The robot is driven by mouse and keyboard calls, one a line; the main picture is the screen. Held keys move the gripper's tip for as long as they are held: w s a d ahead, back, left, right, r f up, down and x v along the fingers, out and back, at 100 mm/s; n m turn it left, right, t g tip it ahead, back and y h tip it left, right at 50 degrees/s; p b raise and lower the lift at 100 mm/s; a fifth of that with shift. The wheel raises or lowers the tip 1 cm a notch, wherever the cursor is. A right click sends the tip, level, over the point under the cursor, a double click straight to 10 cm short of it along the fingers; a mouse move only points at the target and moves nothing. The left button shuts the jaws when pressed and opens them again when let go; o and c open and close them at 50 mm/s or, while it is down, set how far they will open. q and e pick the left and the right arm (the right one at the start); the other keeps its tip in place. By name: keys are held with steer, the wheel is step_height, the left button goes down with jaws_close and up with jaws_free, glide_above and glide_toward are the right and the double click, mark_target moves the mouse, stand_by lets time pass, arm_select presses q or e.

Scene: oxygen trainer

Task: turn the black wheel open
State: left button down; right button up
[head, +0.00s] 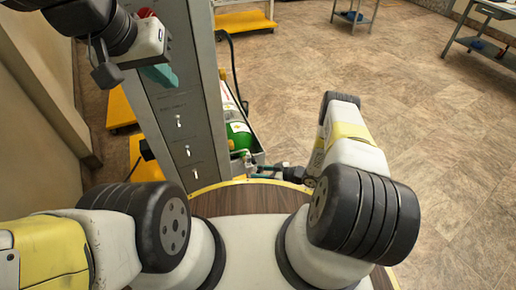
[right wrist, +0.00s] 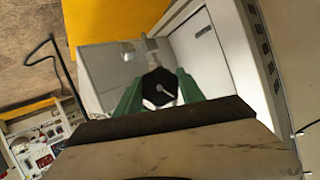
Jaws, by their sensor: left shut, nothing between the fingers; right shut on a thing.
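The black wheel (right wrist: 160,86) shows in the right wrist view as a dark, many-sided knob with a pale mark on its face. My right gripper's green fingers (right wrist: 158,92) are on both sides of it and shut on it. In the head view my right gripper (head: 262,170) reaches left to the neck of the green cylinder (head: 238,132); the wheel is too small or hidden to make out there. My left gripper (head: 160,76) is at the upper left in the head view, its teal fingers shut and empty, in front of the grey panel.
The tall grey panel (head: 172,115) with small white levers stands left of the cylinder. A brown round top with a yellow rim (head: 215,186) lies in front of it. Yellow carts (head: 245,20) and tables stand farther back. The tiled floor at right is open.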

steer(key=o, duration=1.4)
steer(key=shift+c, duration=0.2)
steer(key=shift+d, duration=0.15)
steer(key=v, duration=0.7)
steer(key=shift+d, duration=0.25)
steer(key=shift+s+r, duration=0.1)
steer(key=shift+r, duration=0.05)
